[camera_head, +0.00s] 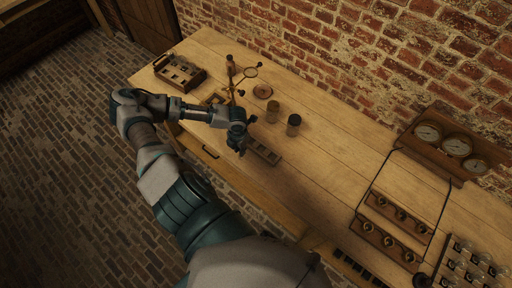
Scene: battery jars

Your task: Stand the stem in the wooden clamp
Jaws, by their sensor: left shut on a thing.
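My left gripper (239,146) reaches over the workbench from the left and points down near the bench's front side. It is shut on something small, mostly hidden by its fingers. A dark knob-like end (251,119) shows just right of the gripper; it may belong to the stem, but I cannot tell for sure. A small wooden block (214,98), perhaps the wooden clamp, lies behind my forearm and is partly covered. A low slotted wooden block (264,153) lies just right of the gripper. My right gripper is not in view.
A wooden box (180,71) is at the far left. Gauges (456,146) and glassware (470,265) are right. The bench middle is clear.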

